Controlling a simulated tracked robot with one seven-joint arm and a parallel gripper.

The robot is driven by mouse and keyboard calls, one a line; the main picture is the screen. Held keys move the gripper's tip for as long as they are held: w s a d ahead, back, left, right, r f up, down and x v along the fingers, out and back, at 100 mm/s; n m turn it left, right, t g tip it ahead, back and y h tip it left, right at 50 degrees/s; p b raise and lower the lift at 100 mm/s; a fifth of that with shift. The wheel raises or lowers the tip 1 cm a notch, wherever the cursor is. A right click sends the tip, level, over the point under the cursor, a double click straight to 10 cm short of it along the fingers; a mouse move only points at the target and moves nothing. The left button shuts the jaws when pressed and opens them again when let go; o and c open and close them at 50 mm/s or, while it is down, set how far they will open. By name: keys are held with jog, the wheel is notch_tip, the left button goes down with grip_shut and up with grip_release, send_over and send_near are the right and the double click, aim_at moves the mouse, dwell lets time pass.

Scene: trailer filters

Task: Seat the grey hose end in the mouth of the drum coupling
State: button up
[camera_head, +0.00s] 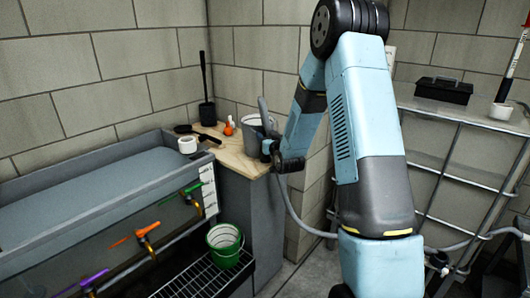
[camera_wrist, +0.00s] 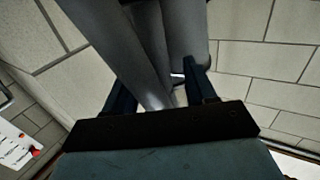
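The grey hose (camera_head: 291,200) rises from the floor to my gripper (camera_head: 268,148), which is at the edge of the wooden counter. A grey hose end (camera_head: 264,108) stands up above the gripper, slightly tilted, in front of the grey bucket. In the wrist view, the grey hose (camera_wrist: 115,40) passes between the two fingers of my gripper (camera_wrist: 160,90), which appear closed around it. A second grey, rounded shape (camera_wrist: 184,30) is beside it, and I cannot tell what it is. I cannot make out the drum coupling or its mouth in either view.
A trough (camera_head: 90,190) with coloured taps is at left. A green bucket (camera_head: 225,245) stands below. A metal shelf (camera_head: 460,120) is at right.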

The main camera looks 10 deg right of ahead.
grip_shut()
dwell(0.3)
dwell(0.3)
